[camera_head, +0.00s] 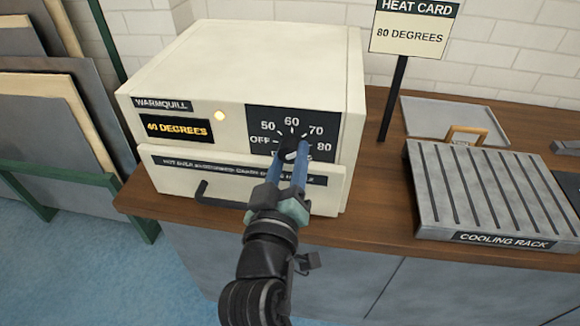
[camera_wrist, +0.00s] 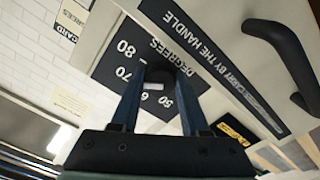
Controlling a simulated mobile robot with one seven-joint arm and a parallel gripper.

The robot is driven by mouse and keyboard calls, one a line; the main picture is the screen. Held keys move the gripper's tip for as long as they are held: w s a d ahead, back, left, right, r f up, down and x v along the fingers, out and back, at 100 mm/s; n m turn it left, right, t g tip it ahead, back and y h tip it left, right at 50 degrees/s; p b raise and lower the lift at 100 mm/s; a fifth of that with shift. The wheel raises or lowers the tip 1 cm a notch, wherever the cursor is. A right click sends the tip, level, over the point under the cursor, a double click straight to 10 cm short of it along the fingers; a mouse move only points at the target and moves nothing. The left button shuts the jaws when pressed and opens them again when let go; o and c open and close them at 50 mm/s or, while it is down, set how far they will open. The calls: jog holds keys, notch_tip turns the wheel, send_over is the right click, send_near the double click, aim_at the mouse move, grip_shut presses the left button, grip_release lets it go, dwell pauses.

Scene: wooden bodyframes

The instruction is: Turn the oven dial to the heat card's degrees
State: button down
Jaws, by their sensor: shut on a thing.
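The cream oven (camera_head: 255,60) stands on the wooden counter. Its black dial (camera_head: 290,155) sits on a dark panel (camera_head: 262,119) marked OFF, 50, 60, 70 and 80. My gripper (camera_head: 291,152) has its two blue fingers on either side of the dial, shut on it. The wrist view also shows the dial (camera_wrist: 157,76) between the fingers, with a white mark on it. Which number the mark faces is hard to tell. The oven's lit display (camera_head: 176,128) seems to read 40 DEGREES. The heat card (camera_head: 413,28) reads 80 DEGREES.
A black handle (camera_head: 220,196) sticks out below the dial on the oven front. A grey cooling rack (camera_head: 490,190) and a tray (camera_head: 455,122) with a tan-handled thing (camera_head: 466,132) lie to the right. Boards in a green rack (camera_head: 75,180) stand at the left.

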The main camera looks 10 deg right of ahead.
jog(key=m+b, duration=0.2)
jog(key=m, duration=0.1)
jog(key=shift+f+m, duration=0.2)
jog(key=shift+m, duration=0.1)
jog(key=shift+a+r+m+b, duration=0.1)
jog(key=shift+m+b, duration=0.85)
jog(key=shift+m, duration=0.55)
jog(key=shift+c, duration=2)
grip_release()
